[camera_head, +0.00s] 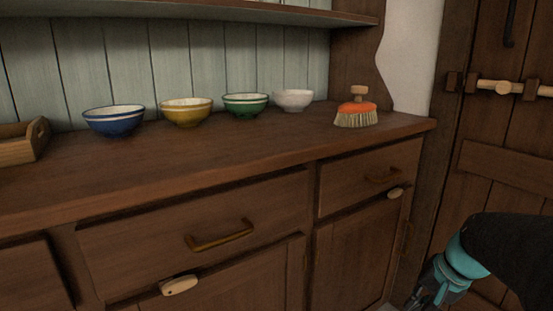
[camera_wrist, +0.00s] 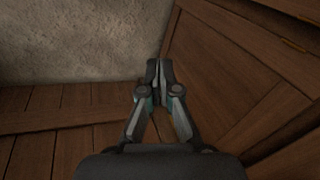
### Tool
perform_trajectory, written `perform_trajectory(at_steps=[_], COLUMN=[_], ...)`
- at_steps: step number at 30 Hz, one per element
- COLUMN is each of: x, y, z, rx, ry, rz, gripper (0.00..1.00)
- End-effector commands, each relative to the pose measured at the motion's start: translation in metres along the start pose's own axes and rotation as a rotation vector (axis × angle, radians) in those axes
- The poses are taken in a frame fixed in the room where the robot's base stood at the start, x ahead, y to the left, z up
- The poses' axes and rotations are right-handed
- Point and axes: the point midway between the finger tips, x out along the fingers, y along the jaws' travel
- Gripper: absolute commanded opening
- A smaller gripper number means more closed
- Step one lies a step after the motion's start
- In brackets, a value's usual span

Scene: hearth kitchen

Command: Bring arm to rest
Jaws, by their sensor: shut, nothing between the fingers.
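My gripper (camera_wrist: 159,68) shows in the wrist view with its two fingers together and nothing between them. It hangs in front of wooden boards and a pale wall. In the head view my arm reaches in from the lower right, low in front of the right end of the dresser (camera_head: 250,156), and its fingertips run out of the bottom of the picture. The gripper is well apart from everything on the dresser top.
On the dresser top stand a blue bowl (camera_head: 114,122), a yellow bowl (camera_head: 187,113), a green bowl (camera_head: 246,106), a white bowl (camera_head: 293,101) and an orange brush (camera_head: 356,112). A wooden tray (camera_head: 22,143) is at the left. A wooden door (camera_head: 505,150) is at the right. The counter's front strip is clear.

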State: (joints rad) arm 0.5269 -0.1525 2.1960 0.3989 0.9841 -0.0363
Motion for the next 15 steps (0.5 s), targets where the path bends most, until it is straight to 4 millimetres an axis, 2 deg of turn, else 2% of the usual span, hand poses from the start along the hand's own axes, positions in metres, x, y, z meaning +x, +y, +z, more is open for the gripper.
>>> perform_trajectory(at_steps=[1,3,10,15], x=[-0.011,-0.02,-0.05,-0.074], y=[-0.004,-0.005,-0.01,-0.022], z=[0.018,0.038,0.096,0.133], rx=[-0.064,-0.149,-0.426,-0.598], ry=[0.017,0.039,0.13,0.194], rz=[0.04,0.093,0.206,0.209], gripper=[0.0,0.0,0.0,0.0])
